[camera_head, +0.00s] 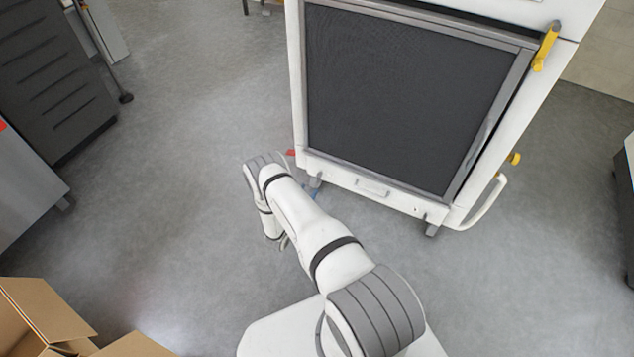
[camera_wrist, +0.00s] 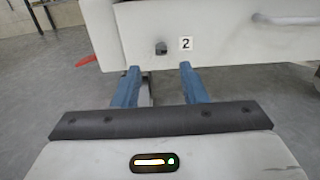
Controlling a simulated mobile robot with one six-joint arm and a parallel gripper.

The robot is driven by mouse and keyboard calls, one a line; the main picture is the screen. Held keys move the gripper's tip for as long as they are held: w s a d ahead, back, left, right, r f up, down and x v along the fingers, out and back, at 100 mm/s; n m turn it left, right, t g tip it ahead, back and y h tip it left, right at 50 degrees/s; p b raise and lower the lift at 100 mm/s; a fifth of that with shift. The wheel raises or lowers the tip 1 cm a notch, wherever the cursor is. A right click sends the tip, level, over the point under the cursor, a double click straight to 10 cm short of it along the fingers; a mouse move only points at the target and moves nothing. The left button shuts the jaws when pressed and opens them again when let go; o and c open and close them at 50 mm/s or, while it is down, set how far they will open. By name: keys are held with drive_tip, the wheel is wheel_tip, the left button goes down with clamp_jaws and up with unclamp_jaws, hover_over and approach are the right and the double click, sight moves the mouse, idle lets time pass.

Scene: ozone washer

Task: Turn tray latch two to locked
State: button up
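Tray latch two (camera_wrist: 161,47) is a small dark knob on the white lower front of the machine, just left of a label with the number 2 (camera_wrist: 186,43). My gripper (camera_wrist: 160,68) is open and empty. Its two blue fingers are spread apart, one to each side of the latch, with their tips a little below it in the wrist view; I see no contact. The knob's turned position is too small to read.
Cardboard boxes (camera_head: 40,310) stand lower left.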

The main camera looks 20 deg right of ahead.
sight(318, 176)
drive_tip(key=b+x, duration=0.2)
drive_tip(key=x, duration=0.5)
drive_tip(key=shift+d, duration=0.1)
drive_tip(key=shift+c, duration=0.2)
clamp_jaws()
drive_tip(key=shift+d, duration=0.1)
